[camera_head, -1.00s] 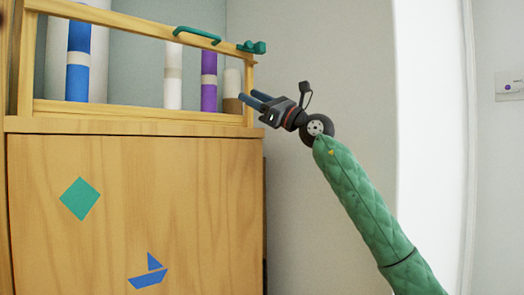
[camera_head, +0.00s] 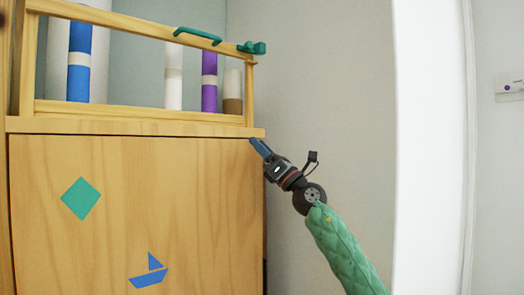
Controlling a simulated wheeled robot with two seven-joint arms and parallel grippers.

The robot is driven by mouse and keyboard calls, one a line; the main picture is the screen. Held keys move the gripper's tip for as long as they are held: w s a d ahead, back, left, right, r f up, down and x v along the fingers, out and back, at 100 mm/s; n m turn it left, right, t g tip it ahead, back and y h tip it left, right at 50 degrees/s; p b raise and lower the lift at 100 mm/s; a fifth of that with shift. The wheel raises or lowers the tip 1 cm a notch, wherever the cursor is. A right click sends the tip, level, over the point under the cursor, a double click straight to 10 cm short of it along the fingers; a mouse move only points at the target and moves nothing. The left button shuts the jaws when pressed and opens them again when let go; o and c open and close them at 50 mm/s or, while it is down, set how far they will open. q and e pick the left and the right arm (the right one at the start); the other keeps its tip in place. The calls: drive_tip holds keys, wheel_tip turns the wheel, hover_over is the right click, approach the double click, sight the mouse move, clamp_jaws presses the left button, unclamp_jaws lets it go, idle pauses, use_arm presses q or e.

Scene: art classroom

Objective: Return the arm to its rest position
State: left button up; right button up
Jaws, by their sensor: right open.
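My right gripper (camera_head: 261,148) is in the middle of the head view, on the green padded right arm (camera_head: 340,250). Its blue fingers point up and left and overlap the upper right corner of the wooden cabinet (camera_head: 140,215) in the picture. I cannot tell whether they touch it. The fingers are open, with nothing seen between them. My left gripper is not in the head view.
On the cabinet stands a wooden rack (camera_head: 140,109) with blue (camera_head: 79,60), white (camera_head: 173,80) and purple (camera_head: 209,85) rolls. A green handle (camera_head: 198,35) and a green latch (camera_head: 252,47) sit on its top bar. Bare wall (camera_head: 330,90) lies right of the cabinet.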

drive_tip(key=shift+f+m, duration=0.3)
